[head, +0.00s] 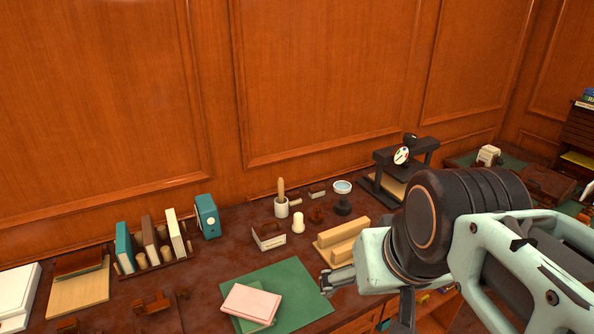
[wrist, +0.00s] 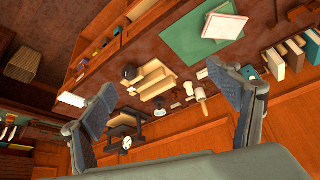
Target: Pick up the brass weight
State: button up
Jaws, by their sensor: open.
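I cannot single out a brass weight with certainty in either view. Several small items stand at the middle of the dark desk (head: 225,240), among them a small reddish-brown piece (head: 316,215) whose material I cannot tell. My gripper (head: 365,300) is above the desk's front right part, in front of the wooden block tray (head: 343,240). In the wrist view my gripper (wrist: 162,80) has its two fingers wide apart with nothing between them. The small items and the tray lie beyond the fingers, well apart from them.
A white cup with a wooden handle (head: 281,207), a white spool-like piece (head: 298,223) and a black-based round glass (head: 342,196) stand close together. A black press (head: 405,165) is behind right. Books (head: 150,242) stand left. A green mat (head: 290,290) holds a pink book (head: 250,303).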

aim_at(317, 217)
jog(key=i+l, duration=0.25)
jog(key=l, duration=0.15)
jog(key=i+l, duration=0.25)
jog(key=l, duration=0.2)
jog(key=i+l, duration=0.25)
jog(key=l, duration=0.15)
jog(key=l+u, duration=0.15)
jog(key=u, duration=1.05)
jog(key=j+u, duration=0.1)
jog(key=u, duration=0.95)
jog(key=k+j, duration=0.05)
